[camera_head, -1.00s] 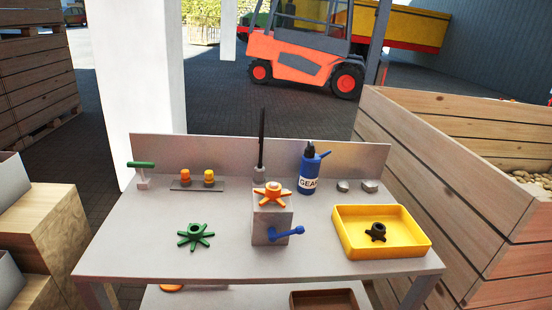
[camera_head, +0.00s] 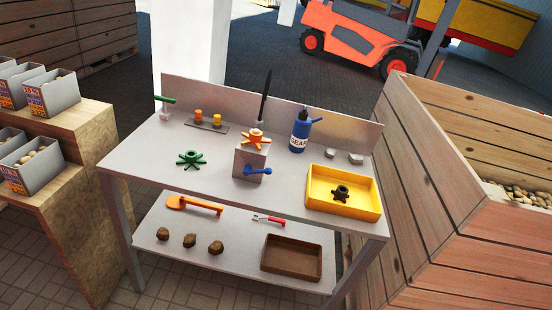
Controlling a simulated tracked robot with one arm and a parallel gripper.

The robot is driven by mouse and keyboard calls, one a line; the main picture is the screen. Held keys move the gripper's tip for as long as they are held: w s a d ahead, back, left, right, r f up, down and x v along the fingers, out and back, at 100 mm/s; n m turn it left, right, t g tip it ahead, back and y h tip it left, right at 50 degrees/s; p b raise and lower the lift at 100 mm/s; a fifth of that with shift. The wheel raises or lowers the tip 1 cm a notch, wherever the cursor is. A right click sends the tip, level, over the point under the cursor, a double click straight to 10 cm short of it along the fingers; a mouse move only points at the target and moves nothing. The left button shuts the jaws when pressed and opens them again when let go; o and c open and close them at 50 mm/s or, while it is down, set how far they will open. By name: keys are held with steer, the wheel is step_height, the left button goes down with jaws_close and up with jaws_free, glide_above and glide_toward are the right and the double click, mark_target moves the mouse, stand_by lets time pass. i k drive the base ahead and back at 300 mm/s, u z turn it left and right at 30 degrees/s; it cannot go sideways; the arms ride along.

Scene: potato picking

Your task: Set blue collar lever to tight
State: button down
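An orange star-shaped part (camera_head: 253,139) sits on top of the block. I cannot tell from here which lever position counts as tight. My gripper is not in view.
The bench top (camera_head: 290,190) holds a green star wheel (camera_head: 190,158), a blue grease bottle (camera_head: 301,132) and a yellow tray (camera_head: 316,194) with a dark star part. The lower shelf (camera_head: 225,262) holds a brown tray and tools. A wooden crate (camera_head: 450,150) stands close at right.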

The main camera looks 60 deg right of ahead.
mark_target(247, 171)
steer(key=z, duration=0.8)
steer(key=i, duration=0.75)
steer(key=z, duration=0.15)
